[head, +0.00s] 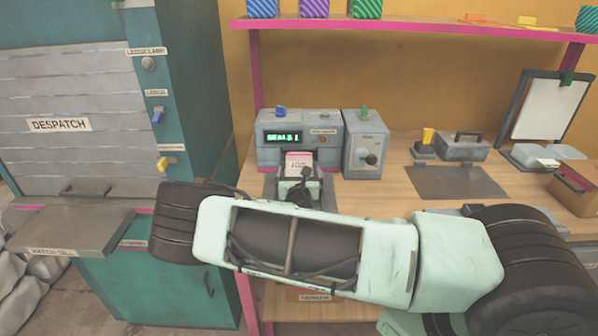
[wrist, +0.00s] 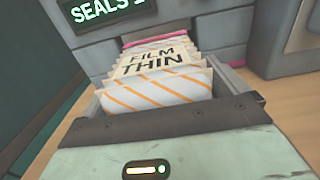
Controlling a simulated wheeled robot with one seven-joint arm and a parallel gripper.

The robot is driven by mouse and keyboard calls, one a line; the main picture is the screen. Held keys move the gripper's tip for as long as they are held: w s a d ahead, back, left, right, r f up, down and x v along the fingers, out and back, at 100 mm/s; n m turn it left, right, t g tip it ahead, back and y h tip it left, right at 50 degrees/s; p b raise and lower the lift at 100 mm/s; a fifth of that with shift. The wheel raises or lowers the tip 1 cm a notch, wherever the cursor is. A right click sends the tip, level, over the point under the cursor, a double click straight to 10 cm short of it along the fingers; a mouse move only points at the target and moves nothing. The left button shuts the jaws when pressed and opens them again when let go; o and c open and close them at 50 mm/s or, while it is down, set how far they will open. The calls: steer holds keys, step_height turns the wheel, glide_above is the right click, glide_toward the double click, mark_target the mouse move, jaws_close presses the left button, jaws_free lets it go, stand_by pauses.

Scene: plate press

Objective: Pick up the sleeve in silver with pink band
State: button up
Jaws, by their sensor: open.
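My gripper (wrist: 168,92) reaches toward the grey sealing machine (head: 300,138), its jaws open. In the wrist view, a row of upright cream packets stands just beyond the jaws, the front one marked "FILM THIN" (wrist: 160,60). A pink strip (wrist: 148,42) shows behind the packets. In the head view, a pale packet with pink at its top (head: 299,161) shows just past my gripper (head: 299,184). I cannot make out a whole silver sleeve with a pink band.
A grey box with a dial (head: 366,145) stands right of the sealing machine. Further right are a grey block with a handle (head: 463,147), a dark mat (head: 455,182) and a clipboard (head: 551,105). A pink-edged shelf (head: 420,26) hangs above. The despatch hatch (head: 70,95) is at left.

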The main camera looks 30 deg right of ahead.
steer(key=c, duration=1.2)
steer(key=shift+c, duration=0.2)
steer(key=shift+r, duration=0.1)
